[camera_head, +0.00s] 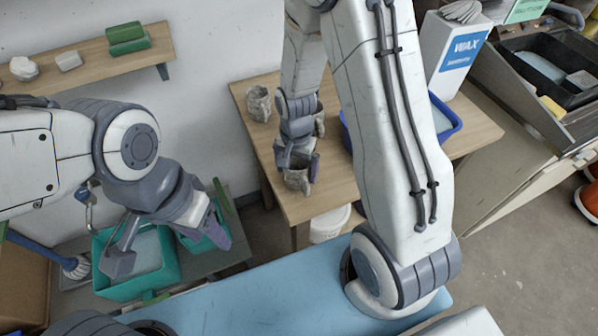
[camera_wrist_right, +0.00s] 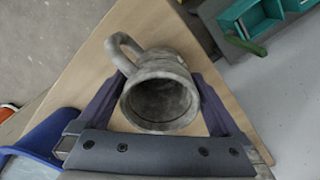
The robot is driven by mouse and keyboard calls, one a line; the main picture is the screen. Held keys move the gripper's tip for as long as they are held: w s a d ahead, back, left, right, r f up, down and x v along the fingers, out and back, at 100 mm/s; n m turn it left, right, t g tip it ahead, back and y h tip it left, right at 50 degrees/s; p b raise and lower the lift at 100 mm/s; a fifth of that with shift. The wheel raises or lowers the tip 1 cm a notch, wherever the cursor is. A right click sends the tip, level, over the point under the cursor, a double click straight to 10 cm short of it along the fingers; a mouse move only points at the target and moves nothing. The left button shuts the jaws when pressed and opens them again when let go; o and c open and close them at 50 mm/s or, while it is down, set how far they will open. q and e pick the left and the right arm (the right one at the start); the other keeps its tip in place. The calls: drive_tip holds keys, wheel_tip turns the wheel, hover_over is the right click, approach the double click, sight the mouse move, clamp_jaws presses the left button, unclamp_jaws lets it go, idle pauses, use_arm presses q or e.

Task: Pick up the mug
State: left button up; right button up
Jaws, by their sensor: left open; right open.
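A grey, mottled mug (camera_head: 296,181) stands on the wooden table (camera_head: 335,185) near its front left edge. In the right wrist view the mug (camera_wrist_right: 160,97) shows its open mouth, with its handle at the upper left. My right gripper (camera_head: 297,166) is over the mug; its open fingers lie on either side of the mug in the wrist view (camera_wrist_right: 160,105). Whether they touch it cannot be told. My left gripper (camera_head: 175,245) is open and empty above the green containers at the left. The mug's far side is partly hidden by my right gripper in the head view.
Another grey mug (camera_head: 259,103) stands at the table's back left, and a further grey vessel (camera_head: 320,118) is partly hidden behind my right wrist. A blue bin (camera_head: 447,128) is to the right. A white bucket (camera_head: 329,224) is beneath the table's front edge. Green containers (camera_head: 112,284) are at the left.

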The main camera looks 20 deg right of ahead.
drive_tip(key=shift+f, duration=0.1)
drive_tip(key=shift+c, duration=0.3)
drive_tip(key=c, duration=1.4)
